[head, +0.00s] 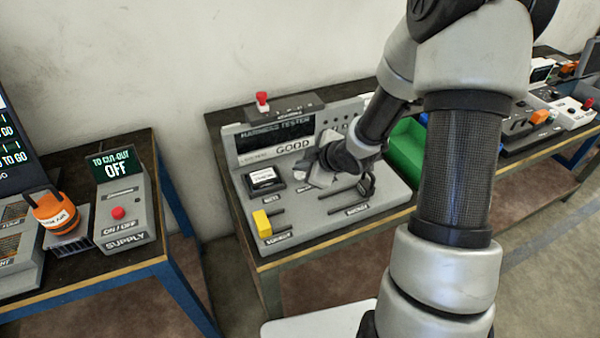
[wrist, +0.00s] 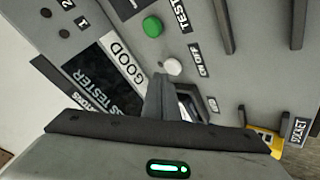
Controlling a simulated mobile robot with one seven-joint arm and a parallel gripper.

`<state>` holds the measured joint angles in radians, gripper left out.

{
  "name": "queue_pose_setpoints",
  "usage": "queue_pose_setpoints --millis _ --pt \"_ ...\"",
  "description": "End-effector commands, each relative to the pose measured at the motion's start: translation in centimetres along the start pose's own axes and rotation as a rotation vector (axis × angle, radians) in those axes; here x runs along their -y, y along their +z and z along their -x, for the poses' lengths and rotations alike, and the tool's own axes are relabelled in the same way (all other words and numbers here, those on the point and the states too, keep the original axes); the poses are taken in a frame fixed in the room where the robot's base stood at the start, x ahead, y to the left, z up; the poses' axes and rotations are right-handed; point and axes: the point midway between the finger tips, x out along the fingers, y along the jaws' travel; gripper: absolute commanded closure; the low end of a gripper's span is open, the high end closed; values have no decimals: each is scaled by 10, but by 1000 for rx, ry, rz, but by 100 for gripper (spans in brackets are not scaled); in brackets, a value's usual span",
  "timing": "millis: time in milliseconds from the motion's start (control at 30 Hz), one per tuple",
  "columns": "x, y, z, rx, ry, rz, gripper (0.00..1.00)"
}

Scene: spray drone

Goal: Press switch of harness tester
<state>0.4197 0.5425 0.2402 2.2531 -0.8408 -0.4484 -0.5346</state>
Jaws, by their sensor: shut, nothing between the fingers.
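A round white button (wrist: 173,66), beside a label that seems to read "ON OFF", and a green button (wrist: 152,27), beside "TEST", show in the wrist view. My gripper (head: 308,180) is shut and empty, low over the panel. In the wrist view its fingertips (wrist: 159,80) appear close beside the white button. I cannot tell whether they touch it. My gripper and arm hide part of the panel in the head view.
A yellow block (head: 262,223) sits at the panel's front left, near a black-framed meter (head: 264,180). Bars stand up on the panel's right. A red button (head: 262,100) tops a box behind. A supply box (head: 125,205) reading "OFF" stands on the left table.

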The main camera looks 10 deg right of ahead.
Motion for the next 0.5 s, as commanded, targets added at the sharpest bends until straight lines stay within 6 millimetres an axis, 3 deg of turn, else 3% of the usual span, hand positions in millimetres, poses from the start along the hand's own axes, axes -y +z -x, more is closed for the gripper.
queue_pose_setpoints --millis 500 --pt "-25 -25 35 0 1 1 100"
